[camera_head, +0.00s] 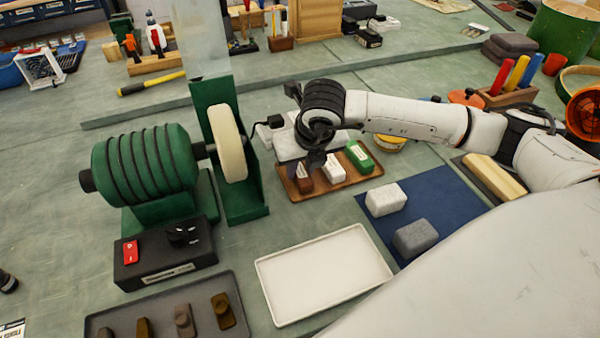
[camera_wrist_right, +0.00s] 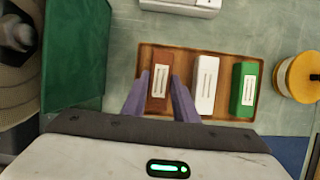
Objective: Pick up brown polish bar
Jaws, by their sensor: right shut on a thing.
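The brown polish bar (camera_head: 305,184) stands at the left end of a small wooden tray (camera_head: 352,182). In the right wrist view the bar (camera_wrist_right: 160,76) has a pale label and sits between the two purple-grey fingers. My right gripper (camera_head: 314,161) reaches down over the tray from the right and is shut on the brown bar. The bar looks still within the tray; I cannot tell whether it touches the bottom. A white bar (camera_head: 333,169) and a green bar (camera_head: 359,157) stand beside it in the tray. My left gripper is out of view.
The green buffing machine with its pale wheel (camera_head: 228,143) stands left of the tray. An empty white tray (camera_head: 322,275) lies in front. A blue mat (camera_head: 440,195) with two grey blocks is to the right. A yellow round tin (camera_wrist_right: 298,77) stands right of the green bar.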

